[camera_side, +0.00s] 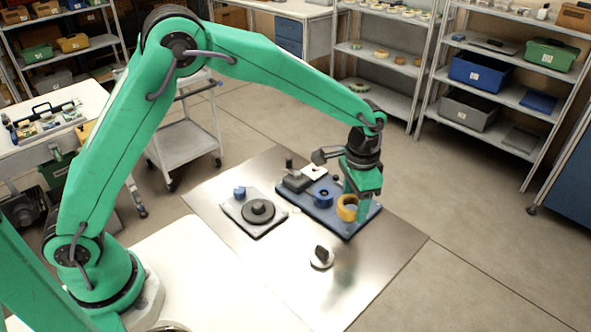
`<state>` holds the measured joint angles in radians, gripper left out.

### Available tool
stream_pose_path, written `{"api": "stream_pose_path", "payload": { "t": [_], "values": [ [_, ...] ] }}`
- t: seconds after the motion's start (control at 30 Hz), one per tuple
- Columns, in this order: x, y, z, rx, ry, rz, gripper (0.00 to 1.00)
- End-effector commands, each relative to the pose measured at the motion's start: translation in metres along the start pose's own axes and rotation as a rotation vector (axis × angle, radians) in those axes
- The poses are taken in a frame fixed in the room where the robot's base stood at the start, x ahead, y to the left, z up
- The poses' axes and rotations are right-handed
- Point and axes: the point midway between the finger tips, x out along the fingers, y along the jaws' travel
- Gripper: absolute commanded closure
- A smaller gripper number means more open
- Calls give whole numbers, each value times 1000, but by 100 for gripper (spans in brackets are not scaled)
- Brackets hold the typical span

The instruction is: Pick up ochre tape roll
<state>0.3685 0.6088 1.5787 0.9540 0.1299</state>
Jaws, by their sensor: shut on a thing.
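The ochre tape roll (347,207) stands out as a yellow ring at the right part of a blue tray (340,231). My gripper (355,207) points down over it, and its green fingers are shut on the roll. The fingers hide part of the roll's right side. I cannot tell whether the roll touches the tray or is just above it.
A blue reel (322,196) and a dark block (297,181) are on the tray left of the roll. A grey plate (240,215) bears a black disc (257,210). A round piece with a dark knob (321,257) lies in front. The mat's front right is clear.

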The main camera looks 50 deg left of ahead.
Motion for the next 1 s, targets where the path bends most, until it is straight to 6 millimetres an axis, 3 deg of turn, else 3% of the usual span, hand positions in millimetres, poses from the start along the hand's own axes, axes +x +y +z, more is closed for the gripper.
{"api": "stream_pose_path", "payload": {
  "t": [0.2, 0.4, 0.6, 1.0],
  "values": [
    [-24, 37, 13, 3, 2, 0, 64],
    [-38, 60, 22, 2, 1, 0, 64],
    [-45, 72, 26, 0, 0, 0, 64],
    [-46, 73, 27, -1, 0, 0, 64]
  ]
}}
